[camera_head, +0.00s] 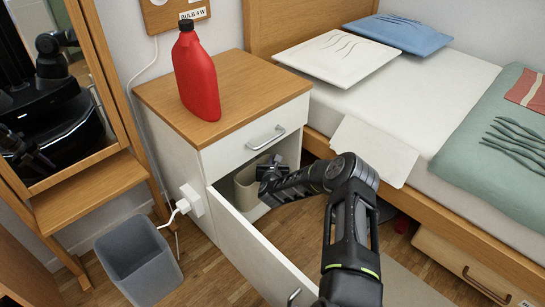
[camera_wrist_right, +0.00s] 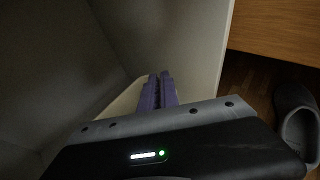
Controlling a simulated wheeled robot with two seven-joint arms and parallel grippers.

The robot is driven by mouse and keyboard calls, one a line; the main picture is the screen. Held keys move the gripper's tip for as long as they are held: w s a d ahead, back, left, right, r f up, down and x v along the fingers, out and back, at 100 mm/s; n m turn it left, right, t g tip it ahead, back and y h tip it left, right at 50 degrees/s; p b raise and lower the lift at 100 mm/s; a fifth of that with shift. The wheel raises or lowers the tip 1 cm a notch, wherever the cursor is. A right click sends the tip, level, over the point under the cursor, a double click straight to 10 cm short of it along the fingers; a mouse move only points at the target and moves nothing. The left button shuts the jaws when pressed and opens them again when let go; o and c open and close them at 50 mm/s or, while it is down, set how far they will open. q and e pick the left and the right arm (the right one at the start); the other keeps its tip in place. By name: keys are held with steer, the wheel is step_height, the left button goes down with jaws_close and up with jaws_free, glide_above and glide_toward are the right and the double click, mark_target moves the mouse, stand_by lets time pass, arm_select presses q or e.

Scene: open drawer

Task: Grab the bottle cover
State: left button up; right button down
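A beige open-topped container (camera_head: 247,185), which may be the bottle cover, stands inside the open compartment of the nightstand. A red bottle (camera_head: 196,75) with a dark cap (camera_head: 186,25) stands upright on the nightstand top. My right gripper (camera_head: 264,172) reaches into the compartment, at the container's right side, and partly hides it. In the right wrist view its purple fingers (camera_wrist_right: 160,88) are close together, with a pale surface (camera_wrist_right: 126,103) around them. I cannot tell whether the container's wall is between them. My left gripper is not directly in view.
The open nightstand door (camera_head: 250,250) stands left of my right forearm. A closed drawer (camera_head: 260,138) is above the compartment. The bed (camera_head: 450,190) is to the right, a grey bin (camera_head: 140,265) at lower left. A dark shoe (camera_wrist_right: 298,125) lies on the floor.

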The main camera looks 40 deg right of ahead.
mark_target(256, 184)
steer(key=s+a+f+p, duration=0.1)
steer(key=s+a+p, duration=0.1)
steer(key=s+a, duration=0.3)
steer(key=shift+s+a, duration=0.2)
steer(key=shift+s, duration=0.1)
steer(key=shift+d+r, duration=0.1)
steer(key=shift+r, duration=0.05)
stand_by(0.6)
steer(key=shift+r+p, duration=0.45)
steer(key=shift+r, duration=0.25)
